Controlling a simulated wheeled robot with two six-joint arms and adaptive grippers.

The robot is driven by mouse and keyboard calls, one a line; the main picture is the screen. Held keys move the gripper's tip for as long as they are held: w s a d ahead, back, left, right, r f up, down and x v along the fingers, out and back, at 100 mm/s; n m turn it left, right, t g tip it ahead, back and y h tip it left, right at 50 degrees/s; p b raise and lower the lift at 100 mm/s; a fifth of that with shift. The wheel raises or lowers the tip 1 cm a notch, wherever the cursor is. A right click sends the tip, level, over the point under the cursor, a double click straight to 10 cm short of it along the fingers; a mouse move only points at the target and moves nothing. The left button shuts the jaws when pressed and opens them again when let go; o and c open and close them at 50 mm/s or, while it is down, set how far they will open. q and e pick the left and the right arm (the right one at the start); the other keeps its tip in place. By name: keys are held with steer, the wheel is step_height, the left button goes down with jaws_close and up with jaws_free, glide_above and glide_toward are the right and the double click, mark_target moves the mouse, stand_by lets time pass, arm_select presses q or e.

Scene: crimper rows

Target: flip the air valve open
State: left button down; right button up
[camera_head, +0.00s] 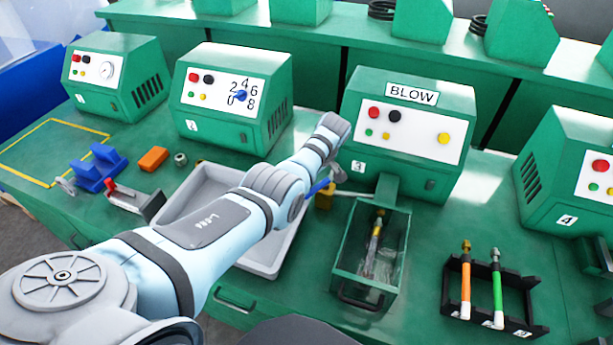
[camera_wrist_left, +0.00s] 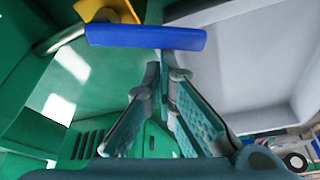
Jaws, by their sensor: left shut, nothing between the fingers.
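The air valve has a small yellow body (camera_head: 325,199) and a blue lever (camera_head: 318,188), beside the grey tray and left of the crimper 3 guard box. In the left wrist view the blue lever (camera_wrist_left: 145,37) lies crosswise, with part of the yellow body (camera_wrist_left: 108,11) above it. My left gripper (camera_wrist_left: 160,72) is shut and empty, its fingertips close to the lever's lower edge; I cannot tell whether they touch. In the head view its arm partly covers the lever, and the gripper (camera_head: 338,172) shows only in part. My right gripper is not in view.
The grey tray (camera_head: 190,200) lies under my left arm. The clear-sided guard box (camera_head: 343,240) stands right of the valve, below the BLOW machine (camera_head: 410,125). A black rack (camera_head: 495,315) holds orange and green tools. Blue blocks (camera_head: 98,167) stand at left.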

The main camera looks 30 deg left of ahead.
arm_select(q)
steer(key=shift+s+d+n+g+p, duration=0.3)
steer(key=shift+s+d+n, duration=0.2)
steer(key=shift+d+n, duration=0.4)
steer(key=shift+s+d, duration=0.1)
steer(key=shift+d, duration=0.05)
steer(key=a+p, duration=0.1)
steer(key=a, duration=0.3)
steer(key=p+v, duration=0.2)
steer(key=v, duration=0.8)
